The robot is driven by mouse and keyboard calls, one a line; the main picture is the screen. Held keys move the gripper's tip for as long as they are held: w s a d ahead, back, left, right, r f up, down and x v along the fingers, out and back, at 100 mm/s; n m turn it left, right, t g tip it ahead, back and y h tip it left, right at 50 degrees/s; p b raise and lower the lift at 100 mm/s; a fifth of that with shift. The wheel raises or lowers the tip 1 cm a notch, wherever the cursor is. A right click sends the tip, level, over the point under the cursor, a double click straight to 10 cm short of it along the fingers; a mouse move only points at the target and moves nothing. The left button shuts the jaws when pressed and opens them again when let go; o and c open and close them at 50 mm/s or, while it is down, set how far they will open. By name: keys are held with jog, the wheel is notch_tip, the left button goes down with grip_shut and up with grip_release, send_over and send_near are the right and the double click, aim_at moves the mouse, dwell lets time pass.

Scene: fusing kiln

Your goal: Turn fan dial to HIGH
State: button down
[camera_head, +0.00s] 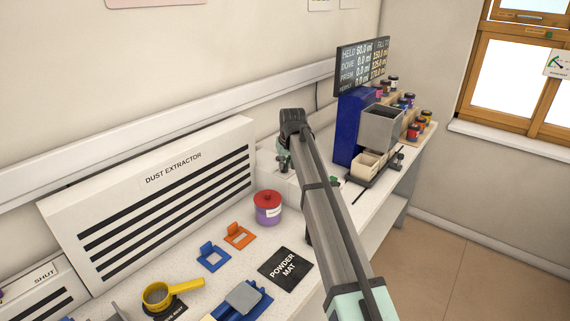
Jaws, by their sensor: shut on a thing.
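My arm reaches across the bench, and its end bends down at the back. My gripper (284,163) is small in view, at a low white box (268,163) just right of the dust extractor (170,190). It is shut on what appears to be the fan dial at this box. The dial itself is hidden behind the gripper and arm, so its setting cannot be read.
Orange (240,236) and blue (213,256) stands, a black powder mat (286,268) and a yellow sieve (172,297) lie in front. A blue dispenser (350,125) stands right of my arm.

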jog(key=c, duration=1.2)
grip_release()
jog(key=v, duration=1.2)
